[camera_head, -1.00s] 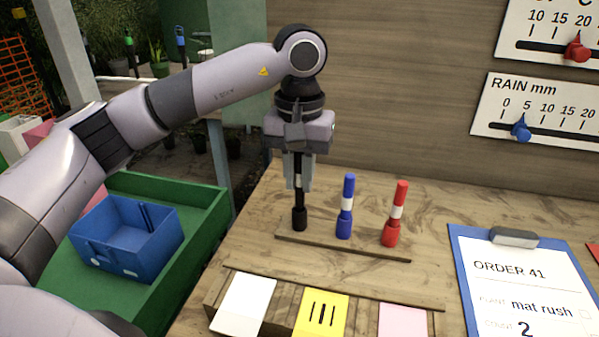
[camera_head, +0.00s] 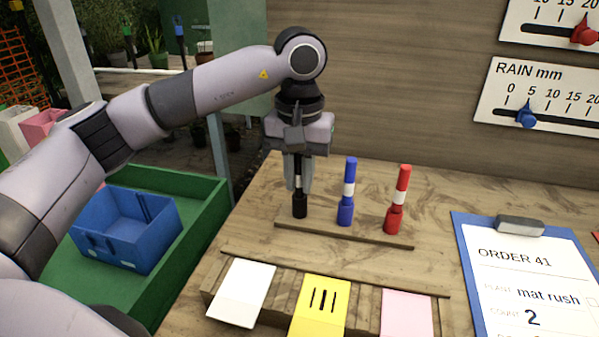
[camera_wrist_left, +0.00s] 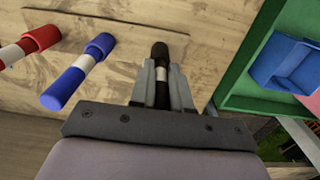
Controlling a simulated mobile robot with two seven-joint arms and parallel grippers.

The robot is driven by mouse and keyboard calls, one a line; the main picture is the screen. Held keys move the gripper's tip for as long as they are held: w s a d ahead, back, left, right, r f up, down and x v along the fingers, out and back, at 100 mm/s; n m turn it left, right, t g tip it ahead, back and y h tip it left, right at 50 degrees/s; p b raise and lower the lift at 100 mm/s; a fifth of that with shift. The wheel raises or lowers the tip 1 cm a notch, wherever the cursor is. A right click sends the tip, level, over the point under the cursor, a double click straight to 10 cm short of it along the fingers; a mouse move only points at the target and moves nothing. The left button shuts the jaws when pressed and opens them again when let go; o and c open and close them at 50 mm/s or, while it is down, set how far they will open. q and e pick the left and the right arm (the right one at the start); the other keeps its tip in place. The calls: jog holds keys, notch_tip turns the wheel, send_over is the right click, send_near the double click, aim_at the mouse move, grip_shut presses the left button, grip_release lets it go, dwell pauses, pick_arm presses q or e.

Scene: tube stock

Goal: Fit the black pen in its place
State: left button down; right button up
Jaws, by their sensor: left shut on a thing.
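My left gripper (camera_head: 299,184) is shut on the black pen (camera_head: 298,169), pointing straight down. The pen has a white band and is upright, mostly hidden between the fingers. Its lower end meets a black cup (camera_head: 300,206) at the left end of a low wooden strip (camera_head: 372,238) and appears to be inside it; how deep is hidden. In the left wrist view the fingers (camera_wrist_left: 162,68) close around the pen, with the black cup (camera_wrist_left: 160,52) beyond them. My right gripper is not in view.
A blue pen (camera_head: 348,190) and a red pen (camera_head: 399,195) stand in matching cups close to the right. White, yellow (camera_head: 320,305) and pink cards lie in front. A clipboard (camera_head: 462,240) lies right. A blue box (camera_head: 125,240) sits in a green tray at left.

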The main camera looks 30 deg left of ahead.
pick_arm(q)
jog(key=c, duration=1)
grip_release()
jog(key=shift+r, duration=0.2)
notch_tip(320, 180, up, 6)
jog(key=shift+f, duration=0.1)
jog(key=shift+r, duration=0.55)
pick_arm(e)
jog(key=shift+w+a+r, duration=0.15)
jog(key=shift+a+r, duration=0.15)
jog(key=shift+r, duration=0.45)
